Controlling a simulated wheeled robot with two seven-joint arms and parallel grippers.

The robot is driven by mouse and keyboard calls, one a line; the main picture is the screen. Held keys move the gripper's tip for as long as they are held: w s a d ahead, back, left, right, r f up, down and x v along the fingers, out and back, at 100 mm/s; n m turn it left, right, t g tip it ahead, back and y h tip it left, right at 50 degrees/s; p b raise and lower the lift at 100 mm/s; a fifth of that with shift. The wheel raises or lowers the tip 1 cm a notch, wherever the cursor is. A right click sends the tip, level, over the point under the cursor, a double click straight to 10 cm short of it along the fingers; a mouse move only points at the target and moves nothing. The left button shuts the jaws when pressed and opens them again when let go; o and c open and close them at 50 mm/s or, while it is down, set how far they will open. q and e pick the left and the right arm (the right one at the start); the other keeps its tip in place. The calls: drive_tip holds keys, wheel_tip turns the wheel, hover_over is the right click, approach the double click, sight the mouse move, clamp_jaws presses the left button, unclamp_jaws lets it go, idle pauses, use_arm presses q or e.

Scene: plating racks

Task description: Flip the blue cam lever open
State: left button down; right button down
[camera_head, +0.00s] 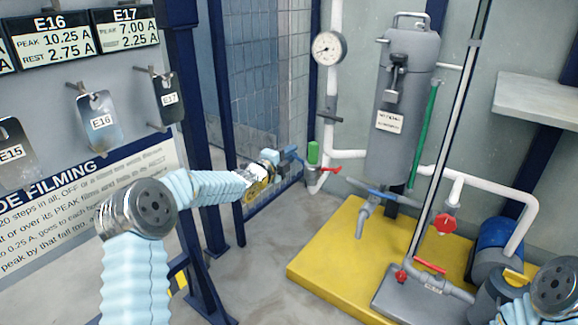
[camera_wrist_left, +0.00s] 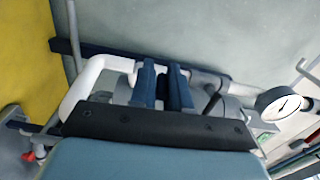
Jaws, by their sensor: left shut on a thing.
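My left gripper (camera_head: 292,154) reaches in from the left, beside the white pipework under the gauge. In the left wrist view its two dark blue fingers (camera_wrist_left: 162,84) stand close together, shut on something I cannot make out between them. A blue lever (camera_head: 378,191) lies across a grey valve on the pipe in front of the grey tank, apart from the gripper. I cannot tell whether this is the cam lever or whether another blue lever is hidden at the fingers. Only part of my right arm shows at the lower right; its gripper is out of view.
A green cylinder (camera_head: 313,153) and a red handle (camera_head: 325,169) are close to the left fingertips. A pressure gauge (camera_head: 328,47) stands above on the white pipe. The grey tank (camera_head: 402,110) and the yellow platform (camera_head: 325,262) are to the right. Navy posts (camera_head: 226,110) stand left of the gripper.

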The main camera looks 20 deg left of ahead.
use_arm(q)
drive_tip(key=shift+d+r, duration=0.1)
drive_tip(key=shift+r, duration=0.1)
drive_tip(key=shift+r+m, duration=0.1)
drive_tip(key=shift+m, duration=0.2)
drive_tip(key=c, duration=1.2)
unclamp_jaws()
drive_tip(key=shift+d, duration=0.1)
drive_tip(key=shift+s, duration=0.2)
drive_tip(key=v, duration=1.3)
drive_tip(key=shift+s, duration=0.25)
